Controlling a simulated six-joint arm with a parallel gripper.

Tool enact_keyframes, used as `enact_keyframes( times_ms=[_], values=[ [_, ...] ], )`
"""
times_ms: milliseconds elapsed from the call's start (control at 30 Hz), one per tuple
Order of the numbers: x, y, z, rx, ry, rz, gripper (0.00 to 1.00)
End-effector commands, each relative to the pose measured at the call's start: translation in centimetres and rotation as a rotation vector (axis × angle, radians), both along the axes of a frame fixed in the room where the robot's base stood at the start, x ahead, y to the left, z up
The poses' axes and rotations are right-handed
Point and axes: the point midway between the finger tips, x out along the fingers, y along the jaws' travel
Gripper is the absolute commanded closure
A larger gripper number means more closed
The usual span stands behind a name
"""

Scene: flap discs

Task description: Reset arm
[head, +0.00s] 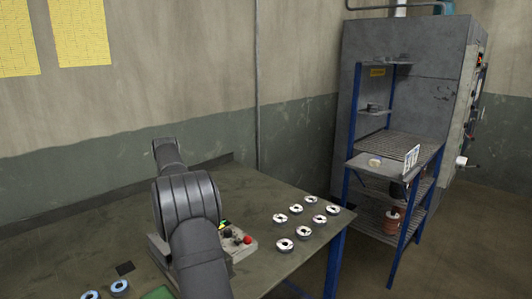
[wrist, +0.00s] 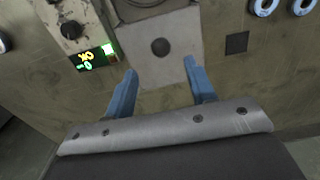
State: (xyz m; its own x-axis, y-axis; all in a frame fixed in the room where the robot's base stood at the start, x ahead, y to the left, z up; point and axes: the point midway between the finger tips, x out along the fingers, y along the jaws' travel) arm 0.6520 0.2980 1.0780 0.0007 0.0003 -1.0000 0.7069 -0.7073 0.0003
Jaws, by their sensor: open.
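My gripper (wrist: 162,82) shows in the wrist view with its two blue fingers apart and nothing between them. Below it is a grey plate (wrist: 178,62) with a dark round spot on the table. In the head view my arm rises over the table, and the gripper itself is hidden. Several flap discs (head: 296,209), pale rings with dark centres, stand in rows on the right part of the table (head: 262,187). Blue-rimmed discs (head: 119,287) lie at the front left, and blue-rimmed rings (wrist: 264,6) also show at the top right of the wrist view.
A control box (head: 240,244) with a red button and a lit display (wrist: 90,60) sits beside my arm. A dark square (head: 125,268) and a green item (head: 158,293) lie near the front. A blue-framed shelf rack (head: 348,185) stands right of the table, before a grey cabinet (head: 432,85).

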Motion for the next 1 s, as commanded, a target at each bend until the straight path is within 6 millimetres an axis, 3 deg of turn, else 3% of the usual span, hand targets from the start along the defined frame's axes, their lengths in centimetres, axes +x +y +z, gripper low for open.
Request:
enact_keyframes(
  times_ms=[400,1000],
  values=[
    [-0.1,0.0,-8.4,-0.001,0.004,0.000,0.49],
    [-6.4,-6.4,-7.8,0.000,0.000,-0.001,0.49]
  ],
)
